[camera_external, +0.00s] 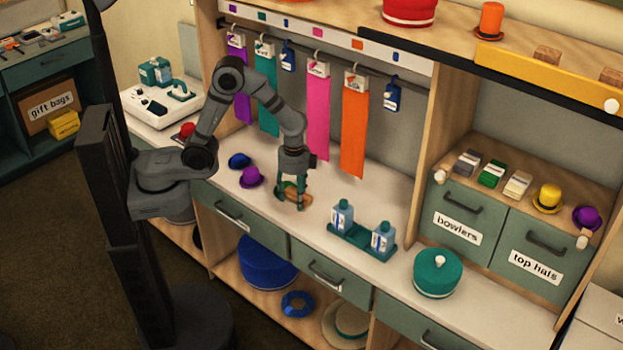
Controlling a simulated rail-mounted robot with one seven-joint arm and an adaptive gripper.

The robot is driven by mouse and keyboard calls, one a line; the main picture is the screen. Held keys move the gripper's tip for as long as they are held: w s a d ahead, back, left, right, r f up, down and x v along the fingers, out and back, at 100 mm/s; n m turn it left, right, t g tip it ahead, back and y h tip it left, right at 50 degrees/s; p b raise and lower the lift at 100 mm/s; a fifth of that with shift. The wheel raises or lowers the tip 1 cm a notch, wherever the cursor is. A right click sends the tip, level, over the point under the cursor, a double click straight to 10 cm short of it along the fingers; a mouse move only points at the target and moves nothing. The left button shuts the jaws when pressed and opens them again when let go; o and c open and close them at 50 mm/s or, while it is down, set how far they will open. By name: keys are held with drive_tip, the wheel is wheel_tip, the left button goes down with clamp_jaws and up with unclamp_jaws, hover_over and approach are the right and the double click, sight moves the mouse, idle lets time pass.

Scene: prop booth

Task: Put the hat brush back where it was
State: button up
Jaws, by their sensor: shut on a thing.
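My gripper (292,193), with teal fingers, points down over the white counter and is shut on a brown wooden piece that looks like the hat brush (294,189). The fingers partly hide it. It is at or just above the counter; I cannot tell whether it touches. Two similar brown blocks sit on the top shelf at the upper right, one farther left (547,55) and one at the right edge (609,76).
A purple hat (251,177) and a blue hat (239,160) lie left of my gripper. A teal tray (349,239) with two bottles stands to the right. An orange strip (354,135) and other strips hang behind. The counter (312,221) between gripper and tray is clear.

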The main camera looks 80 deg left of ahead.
drive_tip(key=shift+w+f, duration=0.2)
drive_tip(key=shift+f, duration=0.45)
drive_tip(key=shift+m, duration=0.3)
drive_tip(key=w+a+f, duration=0.2)
drive_tip(key=a, duration=0.1)
drive_tip(key=w+a+f+p, duration=0.1)
drive_tip(key=w+a+f, duration=0.1)
drive_tip(key=a, duration=0.1)
drive_tip(key=w+a+f+p, duration=0.1)
drive_tip(key=a+f, duration=0.1)
drive_tip(key=a, duration=0.1)
drive_tip(key=shift+w+f, duration=0.15)
drive_tip(key=shift+w, duration=0.25)
drive_tip(key=shift+w+a+f, duration=0.1)
drive_tip(key=shift+a+f, duration=0.1)
wheel_tip(320, 180, down, 3)
drive_tip(key=shift+f+p, duration=0.1)
drive_tip(key=shift+p, duration=0.55)
drive_tip(key=shift+f, duration=0.35)
drive_tip(key=shift+f, duration=0.1)
drive_tip(key=shift+f+b, duration=0.15)
drive_tip(key=shift+b, duration=0.15)
drive_tip(key=o, duration=1.1)
drive_tip(key=shift+o, duration=0.2)
